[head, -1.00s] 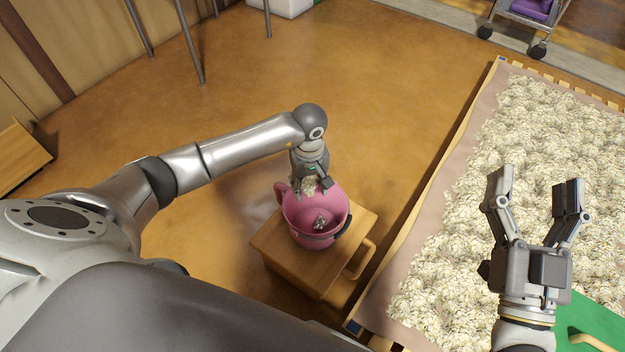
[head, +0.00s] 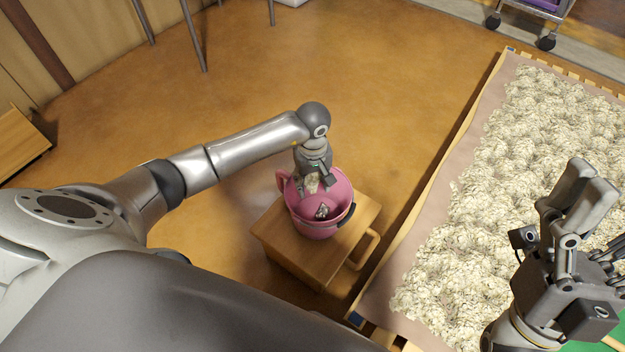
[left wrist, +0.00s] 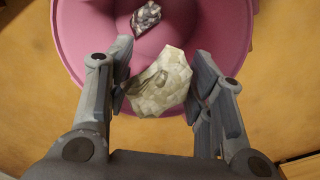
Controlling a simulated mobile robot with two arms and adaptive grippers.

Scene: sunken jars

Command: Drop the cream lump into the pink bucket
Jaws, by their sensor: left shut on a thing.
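The cream lump (left wrist: 160,82) is a pale faceted piece between the fingers of my left gripper (left wrist: 161,85), which is shut on it. In the head view the left gripper (head: 313,186) is over the pink bucket (head: 318,228), with the lump (head: 311,185) at its fingertips. The bucket is upright on a wooden stool (head: 335,258), and its inside (left wrist: 72,30) lies behind the lump in the left wrist view. My right gripper (head: 603,215) is at the right edge, its fingers apart and empty.
A dark grey speckled lump (left wrist: 146,18) lies inside the bucket and shows in the head view (head: 322,212). A long table (head: 440,195) covered with cream, flaky material stands to the right. The floor behind the stool is clear.

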